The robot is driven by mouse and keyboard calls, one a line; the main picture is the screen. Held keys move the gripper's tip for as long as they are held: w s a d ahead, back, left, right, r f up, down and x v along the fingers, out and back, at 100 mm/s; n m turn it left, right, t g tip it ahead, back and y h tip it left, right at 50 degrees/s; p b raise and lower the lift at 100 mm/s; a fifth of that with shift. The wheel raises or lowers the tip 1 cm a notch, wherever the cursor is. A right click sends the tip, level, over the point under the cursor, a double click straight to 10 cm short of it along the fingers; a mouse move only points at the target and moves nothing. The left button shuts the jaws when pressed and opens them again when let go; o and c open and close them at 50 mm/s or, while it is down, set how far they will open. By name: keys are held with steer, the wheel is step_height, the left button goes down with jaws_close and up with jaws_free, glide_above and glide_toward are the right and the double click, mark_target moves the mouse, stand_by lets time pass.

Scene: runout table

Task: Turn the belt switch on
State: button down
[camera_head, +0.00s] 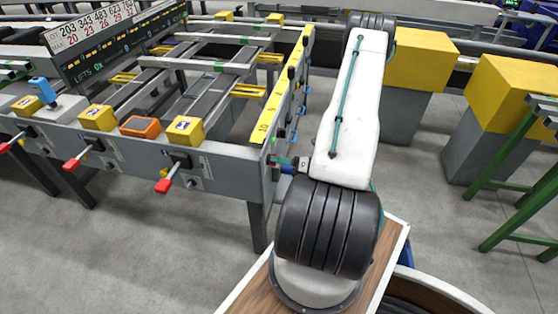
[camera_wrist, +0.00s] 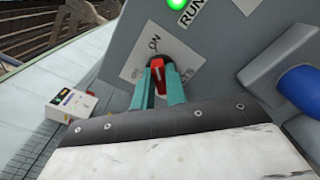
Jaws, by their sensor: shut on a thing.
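In the wrist view, the belt switch (camera_wrist: 157,72) is a red knob on a pale label plate fixed to a grey panel. "ON" is printed just above the knob, and the knob's long side points up, roughly toward that word. The two teal fingers of my gripper (camera_wrist: 158,80) are closed on the knob from both sides. A lamp (camera_wrist: 177,4) above the switch, beside the word "RUN", glows green. In the head view, my arm covers the switch area, and I cannot make out the switch there.
A blue knob or handle (camera_wrist: 301,88) on a grey mount is close at the right. A small white box (camera_wrist: 72,105) lies at the left. The grey table (camera_head: 225,168) carries red-tipped levers (camera_head: 163,186) along its front. Yellow-topped blocks (camera_head: 418,65) stand at the right.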

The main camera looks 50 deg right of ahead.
steer(key=shift+m, duration=0.3)
steer(key=c, duration=1.4)
jaws_free()
steer(key=shift+c, duration=0.2)
steer(key=shift+s+d, duration=0.1)
steer(key=shift+s, duration=0.05)
steer(key=v, duration=0.7)
steer(key=shift+s, duration=0.35)
steer(key=shift+d, duration=0.1)
